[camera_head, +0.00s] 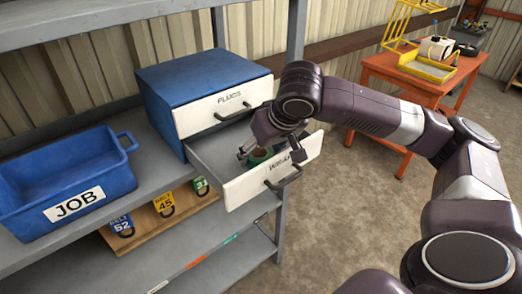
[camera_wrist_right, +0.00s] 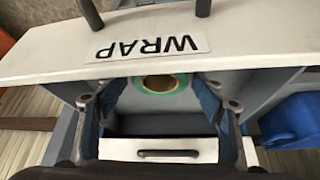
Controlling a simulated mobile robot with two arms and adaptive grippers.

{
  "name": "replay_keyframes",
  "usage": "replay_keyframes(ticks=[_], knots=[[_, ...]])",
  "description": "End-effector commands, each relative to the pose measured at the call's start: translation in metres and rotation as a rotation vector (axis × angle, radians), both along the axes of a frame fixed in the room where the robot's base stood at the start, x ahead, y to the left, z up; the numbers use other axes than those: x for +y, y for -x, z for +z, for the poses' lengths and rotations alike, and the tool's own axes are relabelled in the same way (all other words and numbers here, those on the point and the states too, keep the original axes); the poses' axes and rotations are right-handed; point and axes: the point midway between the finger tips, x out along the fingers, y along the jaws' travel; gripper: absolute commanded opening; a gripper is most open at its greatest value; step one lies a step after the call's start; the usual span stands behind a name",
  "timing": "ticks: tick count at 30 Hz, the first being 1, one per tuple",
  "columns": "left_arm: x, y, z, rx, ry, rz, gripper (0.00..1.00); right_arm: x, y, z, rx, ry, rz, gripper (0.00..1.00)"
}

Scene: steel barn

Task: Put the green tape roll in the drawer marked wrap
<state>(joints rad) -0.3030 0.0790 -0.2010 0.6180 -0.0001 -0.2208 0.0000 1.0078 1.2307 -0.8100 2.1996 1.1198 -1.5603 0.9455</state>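The green tape roll (camera_head: 257,157) is in the open lower drawer (camera_head: 241,190), close behind its front panel. Its green ring and brown core also show in the right wrist view (camera_wrist_right: 160,83). The drawer's white front carries the label WRAP, readable in the wrist view (camera_wrist_right: 60,62). My right gripper (camera_head: 260,150) is over this drawer, pointing down, with its fingers open. In the wrist view my right gripper (camera_wrist_right: 160,92) has one finger on each side of the roll, with gaps visible. My left gripper is out of view.
The blue cabinet (camera_head: 190,72) stands on a grey shelf (camera_head: 150,195); its upper drawer (camera_head: 226,107), marked FLUCS or similar, is shut. A blue bin (camera_head: 66,180) marked JOB is at left. An orange table (camera_head: 420,82) stands at back right.

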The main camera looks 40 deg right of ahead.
Motion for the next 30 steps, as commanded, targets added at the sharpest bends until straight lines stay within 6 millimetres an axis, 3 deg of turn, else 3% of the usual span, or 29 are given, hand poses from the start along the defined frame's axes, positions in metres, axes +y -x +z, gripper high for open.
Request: replay_keyframes(ticks=[13,24,30], knots=[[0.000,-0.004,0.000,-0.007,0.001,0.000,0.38,0.000,0.003,0.010,-0.002,0.000,0.000,0.68],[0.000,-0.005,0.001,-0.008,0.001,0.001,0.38,0.005,0.041,0.078,-0.005,0.000,0.001,0.68],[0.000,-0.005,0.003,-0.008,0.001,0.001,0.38,0.006,0.055,0.101,-0.003,0.000,0.000,0.68]])
